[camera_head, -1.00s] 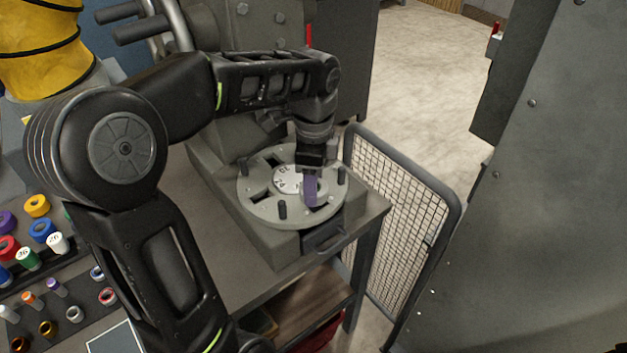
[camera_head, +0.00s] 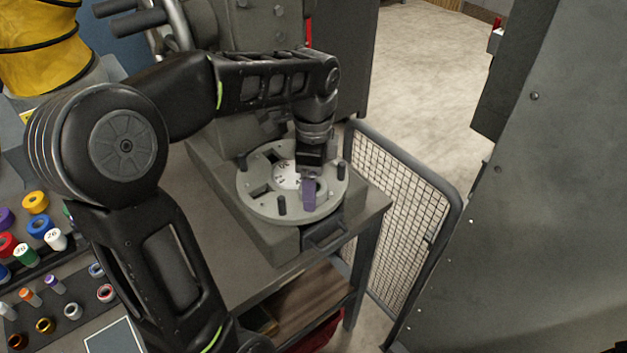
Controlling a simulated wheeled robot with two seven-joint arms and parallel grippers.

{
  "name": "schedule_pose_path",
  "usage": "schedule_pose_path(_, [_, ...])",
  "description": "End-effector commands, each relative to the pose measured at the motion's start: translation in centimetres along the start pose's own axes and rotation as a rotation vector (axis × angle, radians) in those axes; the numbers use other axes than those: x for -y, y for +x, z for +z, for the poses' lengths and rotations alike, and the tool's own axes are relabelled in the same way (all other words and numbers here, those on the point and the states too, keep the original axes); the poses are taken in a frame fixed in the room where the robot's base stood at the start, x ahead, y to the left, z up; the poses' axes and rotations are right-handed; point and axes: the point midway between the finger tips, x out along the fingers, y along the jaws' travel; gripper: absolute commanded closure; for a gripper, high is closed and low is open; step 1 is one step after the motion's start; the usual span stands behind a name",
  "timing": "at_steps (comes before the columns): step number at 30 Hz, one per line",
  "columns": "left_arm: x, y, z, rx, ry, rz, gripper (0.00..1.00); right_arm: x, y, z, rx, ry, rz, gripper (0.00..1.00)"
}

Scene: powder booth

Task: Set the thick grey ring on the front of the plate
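The round grey plate (camera_head: 250,197) lies on a machine base, with several dark upright pegs, dark rectangular slots and a white marked disc (camera_head: 287,176) near its middle. My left gripper (camera_head: 309,180) points down over the plate's front right part. A purple piece (camera_head: 309,193) shows at its tip; I cannot tell whether it is a finger or a held part. A pale grey rounded edge shows beside it, too small to identify surely as the thick grey ring. The finger gap is hidden. My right gripper is not in view.
Coloured rings and spools (camera_head: 40,228) stand on the bench at left, with smaller rings on a dark rack (camera_head: 60,318). A wire mesh guard (camera_head: 400,215) stands right of the bench. A drawer handle (camera_head: 325,240) sits below the plate's front.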

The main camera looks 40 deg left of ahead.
Motion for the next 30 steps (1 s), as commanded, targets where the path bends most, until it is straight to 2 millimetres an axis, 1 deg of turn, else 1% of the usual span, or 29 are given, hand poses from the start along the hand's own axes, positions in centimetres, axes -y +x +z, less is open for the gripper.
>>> schedule_pose_path(8, [0.0,0.1,0.0,0.0,0.0,0.001,0.22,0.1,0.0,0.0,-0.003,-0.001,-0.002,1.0])
schedule_pose_path(11, [0.0,-0.4,0.0,0.0,0.0,0.0,0.22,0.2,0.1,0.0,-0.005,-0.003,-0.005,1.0])
schedule_pose_path(14, [0.1,-1.6,0.0,-0.001,0.0,-0.002,0.22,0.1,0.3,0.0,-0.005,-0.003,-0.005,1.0])
schedule_pose_path(20, [0.1,-4.9,0.0,-0.002,-0.001,-0.003,0.22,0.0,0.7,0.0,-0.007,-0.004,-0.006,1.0])
schedule_pose_path(22, [0.0,-6.4,0.0,-0.001,0.0,-0.001,0.22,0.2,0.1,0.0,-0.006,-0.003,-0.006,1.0])
schedule_pose_path(24, [0.0,-7.2,0.0,-0.001,0.0,-0.001,0.22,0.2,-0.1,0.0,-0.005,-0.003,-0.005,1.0])
schedule_pose_path(27, [0.0,-7.7,0.0,0.0,0.0,0.0,0.22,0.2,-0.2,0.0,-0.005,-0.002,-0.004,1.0])
schedule_pose_path(30, [0.0,-7.8,0.0,0.0,0.0,0.0,0.22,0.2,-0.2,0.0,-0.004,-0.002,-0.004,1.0])
